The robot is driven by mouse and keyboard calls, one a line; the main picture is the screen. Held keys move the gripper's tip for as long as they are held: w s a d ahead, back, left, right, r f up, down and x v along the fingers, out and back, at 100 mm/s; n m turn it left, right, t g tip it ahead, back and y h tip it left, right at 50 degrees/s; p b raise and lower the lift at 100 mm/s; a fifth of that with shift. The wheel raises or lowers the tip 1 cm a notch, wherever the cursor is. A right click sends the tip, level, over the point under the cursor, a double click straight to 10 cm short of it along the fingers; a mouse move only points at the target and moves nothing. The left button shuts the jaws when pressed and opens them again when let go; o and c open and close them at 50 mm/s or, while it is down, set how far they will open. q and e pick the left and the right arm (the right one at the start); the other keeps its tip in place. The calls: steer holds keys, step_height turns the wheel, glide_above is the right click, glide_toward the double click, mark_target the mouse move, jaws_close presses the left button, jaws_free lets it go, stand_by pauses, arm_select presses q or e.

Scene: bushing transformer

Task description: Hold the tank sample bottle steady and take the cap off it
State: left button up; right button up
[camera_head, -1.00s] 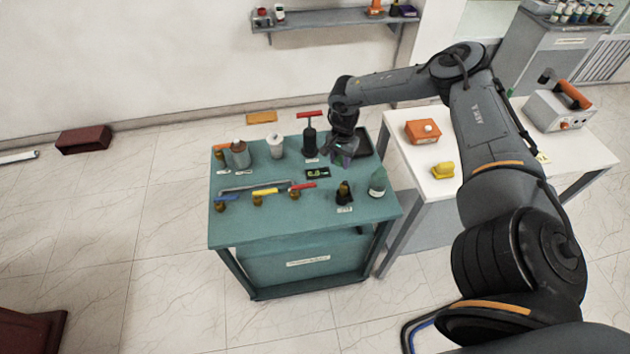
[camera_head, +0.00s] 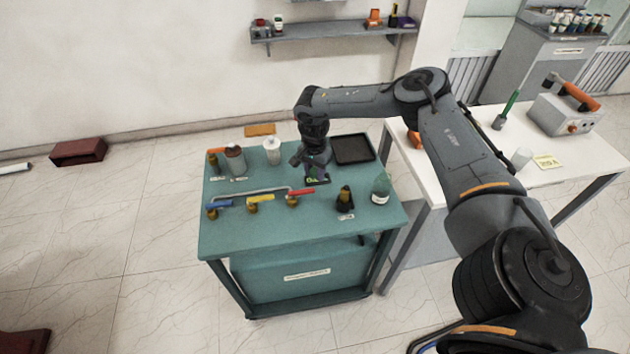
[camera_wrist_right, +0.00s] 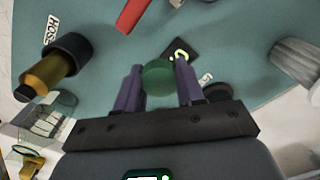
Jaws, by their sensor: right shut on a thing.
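The tank sample bottle (camera_head: 381,190), pale green with a light label, stands upright at the right front of the teal cart. In the right wrist view a clear bottle (camera_wrist_right: 45,120) with a label shows at the lower left. My right gripper (camera_head: 317,172) is above the middle of the cart, well to the left of the bottle. In the wrist view its purple fingers are shut on a small round green cap (camera_wrist_right: 158,78). The bottle's mouth is too small to make out. My left gripper is not in view.
On the cart (camera_head: 232,238) are a black tray (camera_head: 352,149), a dark brass-ended hose fitting (camera_head: 345,199), a white canister (camera_head: 272,150), a grey canister (camera_head: 235,160) and coloured valve handles. A white table (camera_head: 560,140) stands to the right.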

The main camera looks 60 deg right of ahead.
mark_target(316, 187)
step_height(316, 187, down, 4)
steer(key=shift+r+b, duration=0.1)
steer(key=shift+b, duration=0.55)
steer(key=shift+f, duration=0.25)
steer(key=shift+s+f, duration=0.1)
steer(key=shift+f, duration=0.25)
steer(key=o, duration=1.1)
steer(key=shift+d, duration=0.1)
steer(key=shift+o, duration=0.3)
steer(key=shift+s+f, duration=0.1)
steer(key=shift+f, duration=0.05)
steer(key=shift+d, duration=0.1)
